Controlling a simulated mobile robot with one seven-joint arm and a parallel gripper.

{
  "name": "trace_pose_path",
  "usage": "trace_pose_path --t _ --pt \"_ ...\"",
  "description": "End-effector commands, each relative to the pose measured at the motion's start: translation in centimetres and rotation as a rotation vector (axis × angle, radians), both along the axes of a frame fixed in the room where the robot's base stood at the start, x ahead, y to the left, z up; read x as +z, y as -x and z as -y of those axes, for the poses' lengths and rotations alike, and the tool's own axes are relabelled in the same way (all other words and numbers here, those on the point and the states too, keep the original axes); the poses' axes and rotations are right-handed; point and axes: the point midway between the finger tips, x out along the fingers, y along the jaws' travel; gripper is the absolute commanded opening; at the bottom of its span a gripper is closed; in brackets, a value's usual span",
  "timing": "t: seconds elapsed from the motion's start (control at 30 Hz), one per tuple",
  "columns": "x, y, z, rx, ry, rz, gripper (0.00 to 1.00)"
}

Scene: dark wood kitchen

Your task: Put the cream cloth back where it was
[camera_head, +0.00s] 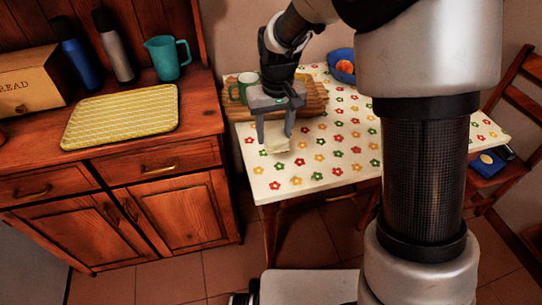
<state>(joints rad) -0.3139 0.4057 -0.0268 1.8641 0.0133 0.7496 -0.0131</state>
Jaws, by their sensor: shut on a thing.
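The cream cloth (277,146) is between the fingertips of my gripper (275,140), over the near left part of the table (320,172) with its flowered cover. The gripper points down and is shut on the cloth. The cloth looks small and bunched; its pale colour blends with the table cover, so I cannot tell whether it touches the table.
A wooden board (312,97) and a green mug (239,91) are just behind my gripper. A blue bowl (341,75) with orange fruit stands farther back. On the left, the wooden sideboard (200,122) holds a yellow mat (122,116), a teal jug (167,58), bottles and a bread box.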

Motion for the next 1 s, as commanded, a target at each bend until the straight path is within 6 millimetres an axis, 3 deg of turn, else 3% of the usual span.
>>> trace_pose_path --t 0.03,0.27,0.5,0.9,0.93,1.0 --pt "-1.4 0.1 0.0 0.0 0.001 -0.004 0.23" --pt "-3.8 0.0 0.0 0.001 0.001 -0.002 0.23" --pt "-7.5 0.1 0.0 0.001 0.001 -0.002 0.23" --pt "-8.0 0.0 0.0 0.0 0.0 -0.001 0.23" --pt "-7.9 0.0 0.0 0.0 0.0 -0.001 0.51" --pt "-7.9 0.0 0.0 0.0 0.0 -0.001 0.63"
